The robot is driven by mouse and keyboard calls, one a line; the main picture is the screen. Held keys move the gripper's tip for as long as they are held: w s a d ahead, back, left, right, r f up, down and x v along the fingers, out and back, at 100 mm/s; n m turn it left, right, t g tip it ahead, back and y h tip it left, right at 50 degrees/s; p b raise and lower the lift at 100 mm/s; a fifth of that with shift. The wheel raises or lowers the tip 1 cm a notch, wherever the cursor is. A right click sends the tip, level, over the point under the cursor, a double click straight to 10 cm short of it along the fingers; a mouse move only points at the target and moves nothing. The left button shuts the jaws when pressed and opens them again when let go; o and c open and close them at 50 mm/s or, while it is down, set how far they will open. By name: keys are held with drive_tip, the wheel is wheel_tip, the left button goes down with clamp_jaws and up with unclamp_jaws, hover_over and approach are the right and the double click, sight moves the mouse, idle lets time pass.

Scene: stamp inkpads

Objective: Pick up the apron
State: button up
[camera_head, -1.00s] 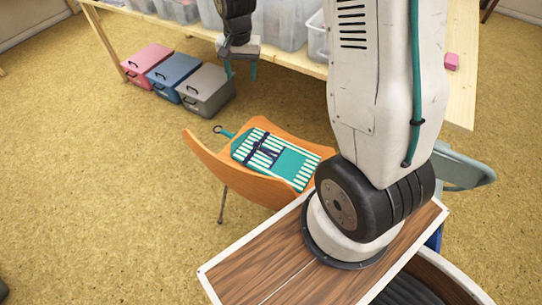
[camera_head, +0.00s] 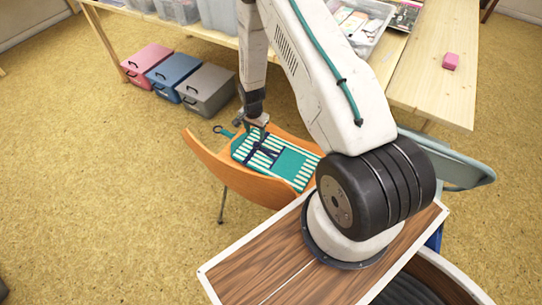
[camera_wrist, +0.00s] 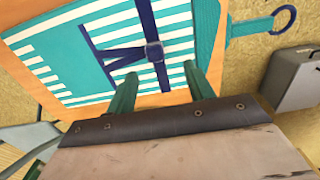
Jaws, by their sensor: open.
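The apron (camera_head: 295,165) lies folded flat on the seat of an orange chair (camera_head: 208,160). It is teal with cream stripes, navy straps and a teal loop at its far left end. My gripper (camera_head: 252,133) is over the loop end of the apron, pointing down. In the wrist view the apron (camera_wrist: 75,55) fills the upper left, with a strap buckle near the middle. My gripper's teal fingers (camera_wrist: 160,88) are apart with nothing between them, and the apron's striped edge and straps lie beyond them. I cannot tell whether the fingertips touch the cloth.
A wooden table (camera_head: 430,85) holds clear bins (camera_head: 355,25) and a pink block (camera_head: 450,61). Pink (camera_head: 147,62), blue (camera_head: 174,74) and grey (camera_head: 207,92) lidded boxes stand on the floor at the left. A grey-blue chair (camera_head: 460,170) is at the right. The floor left of the orange chair is clear.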

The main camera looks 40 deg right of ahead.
sight(256, 143)
drive_tip(key=f, duration=0.2)
drive_tip(key=s+f, duration=0.1)
drive_tip(key=f, duration=0.1)
drive_tip(key=shift+f, duration=0.9)
clamp_jaws()
